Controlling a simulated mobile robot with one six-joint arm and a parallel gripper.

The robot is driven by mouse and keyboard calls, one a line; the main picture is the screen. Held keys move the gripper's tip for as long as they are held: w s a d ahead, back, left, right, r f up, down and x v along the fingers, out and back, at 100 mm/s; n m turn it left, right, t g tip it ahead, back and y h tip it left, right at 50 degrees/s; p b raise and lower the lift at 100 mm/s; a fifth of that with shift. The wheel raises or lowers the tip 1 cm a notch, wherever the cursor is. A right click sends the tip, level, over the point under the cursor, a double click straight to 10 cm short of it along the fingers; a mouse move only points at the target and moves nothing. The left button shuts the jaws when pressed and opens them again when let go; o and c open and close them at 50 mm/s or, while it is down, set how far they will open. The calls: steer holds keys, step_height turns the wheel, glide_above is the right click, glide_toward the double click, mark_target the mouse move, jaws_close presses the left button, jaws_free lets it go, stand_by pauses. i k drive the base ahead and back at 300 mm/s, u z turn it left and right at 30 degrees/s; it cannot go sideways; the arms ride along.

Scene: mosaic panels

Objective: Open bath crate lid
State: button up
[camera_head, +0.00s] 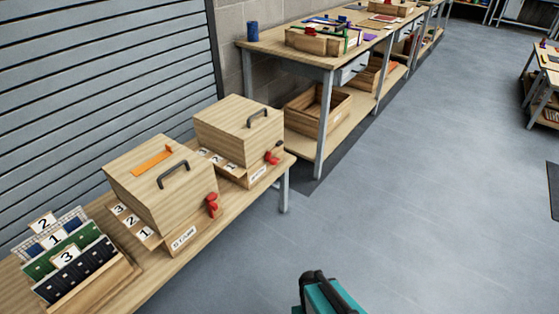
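Two closed wooden crates stand on the bench at the left. The near crate (160,187) has a lid with a dark handle (173,174), an orange strip on top, a red latch-like part (212,204) at its right, and a front label that seems to read "STAIN" or similar. The far crate (238,128) has a dark lid handle (258,117), a red part (271,157) with a dark knob, and a front label too small to read. I cannot tell from the labels which is the bath crate. My gripper is not in view.
A rack (72,258) of numbered panels stands at the bench's near end. A long workbench (290,45) with trays, a blue cup (252,31) and an open wooden box (318,109) on its lower shelf stands behind. The grey floor (420,200) to the right is clear.

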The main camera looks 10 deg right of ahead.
mark_target(242, 130)
steer(key=z, duration=0.05)
steer(key=k, duration=0.65)
steer(key=z, duration=0.15)
steer(key=i, duration=1.55)
steer(key=u, duration=0.45)
